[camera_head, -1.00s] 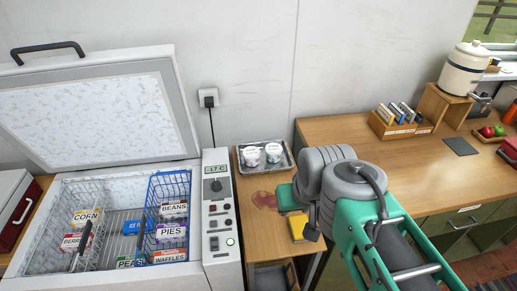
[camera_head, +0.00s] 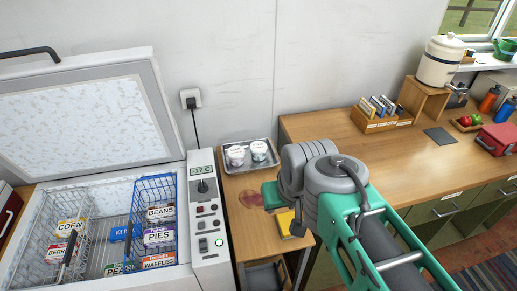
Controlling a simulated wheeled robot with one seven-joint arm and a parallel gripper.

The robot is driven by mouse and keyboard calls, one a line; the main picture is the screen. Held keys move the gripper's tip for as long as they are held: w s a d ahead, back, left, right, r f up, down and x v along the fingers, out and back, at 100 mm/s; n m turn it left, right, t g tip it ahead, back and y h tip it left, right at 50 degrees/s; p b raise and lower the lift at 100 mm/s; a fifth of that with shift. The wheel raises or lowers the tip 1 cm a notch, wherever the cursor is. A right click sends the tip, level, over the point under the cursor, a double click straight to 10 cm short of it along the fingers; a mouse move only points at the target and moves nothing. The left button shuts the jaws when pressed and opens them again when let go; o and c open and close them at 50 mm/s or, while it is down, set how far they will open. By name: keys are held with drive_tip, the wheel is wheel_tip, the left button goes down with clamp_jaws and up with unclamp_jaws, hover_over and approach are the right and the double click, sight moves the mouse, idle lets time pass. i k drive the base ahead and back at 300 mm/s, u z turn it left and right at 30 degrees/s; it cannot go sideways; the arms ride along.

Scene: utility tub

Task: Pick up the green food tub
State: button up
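I cannot make out a plainly green food tub. In the chest freezer (camera_head: 205,225) at left, a dark green PEAS label (camera_head: 121,268) shows at the bottom front, partly hidden; I cannot tell what it is fixed to. My grey and teal arm (camera_head: 335,185) stands in front of the counter, right of the freezer. Its gripper fingers cannot be made out.
The freezer lid is up. A blue wire basket (camera_head: 154,190) holds BEANS, PIES and WAFFLES packs; CORN and BERRIES packs lie left. A metal tray (camera_head: 231,167) with two white tubs (camera_head: 258,151) stands beside it. The wooden counter (camera_head: 350,145) has bare room.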

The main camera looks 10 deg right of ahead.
sight(257, 149)
drive_tip(key=u, duration=3.3)
drive_tip(key=k, duration=1.2)
drive_tip(key=z, duration=1.2)
